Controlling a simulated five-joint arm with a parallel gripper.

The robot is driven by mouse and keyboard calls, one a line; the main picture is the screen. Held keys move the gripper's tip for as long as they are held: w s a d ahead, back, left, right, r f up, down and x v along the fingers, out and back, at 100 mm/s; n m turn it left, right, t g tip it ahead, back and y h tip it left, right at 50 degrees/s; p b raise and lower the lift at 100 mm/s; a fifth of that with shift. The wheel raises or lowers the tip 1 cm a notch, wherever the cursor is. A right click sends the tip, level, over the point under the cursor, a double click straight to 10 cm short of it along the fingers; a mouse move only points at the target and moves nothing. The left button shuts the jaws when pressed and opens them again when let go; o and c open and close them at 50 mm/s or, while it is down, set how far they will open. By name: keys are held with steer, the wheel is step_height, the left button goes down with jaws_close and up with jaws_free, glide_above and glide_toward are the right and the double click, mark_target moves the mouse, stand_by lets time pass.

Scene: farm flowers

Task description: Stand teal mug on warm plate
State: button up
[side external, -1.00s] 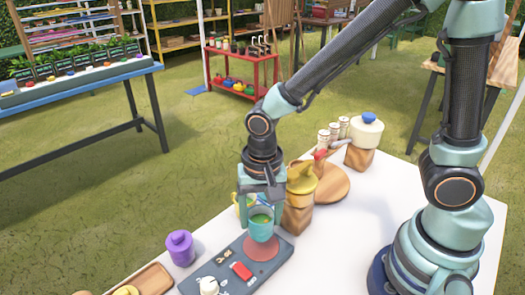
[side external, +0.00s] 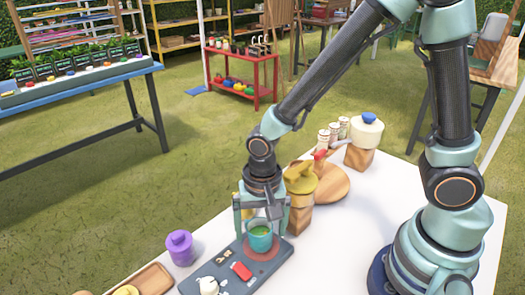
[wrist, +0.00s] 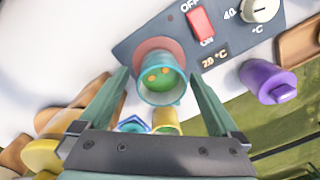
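My gripper (side external: 260,228) is open around the mug. In the wrist view, my gripper (wrist: 160,92) has its two fingers spread, with a gap on each side of the mug. The mug's underside is hidden.
The unit has a red switch (wrist: 200,24) and a white knob (wrist: 259,9). A purple lidded pot (side external: 180,248) stands left of the unit. A yellow-topped wooden jar (side external: 300,190) stands close behind my gripper. White table lies clear at right.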

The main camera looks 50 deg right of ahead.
steer(key=shift+r, duration=0.1)
step_height(320, 180, up, 11)
steer(key=d+r+n+t, duration=0.1)
steer(key=d+r+n, duration=0.1)
steer(key=d, duration=0.2)
steer(key=d+r+n+t, duration=0.2)
steer(key=d+r+n, duration=0.1)
steer(key=d, duration=0.2)
steer(key=d+r+n+t, duration=0.2)
steer(key=d+r, duration=0.1)
steer(key=d, duration=0.1)
steer(key=shift+s+d+r+n, duration=0.2)
steer(key=shift+s+r+n, duration=0.1)
steer(key=shift+n, duration=0.1)
stand_by(1.0)
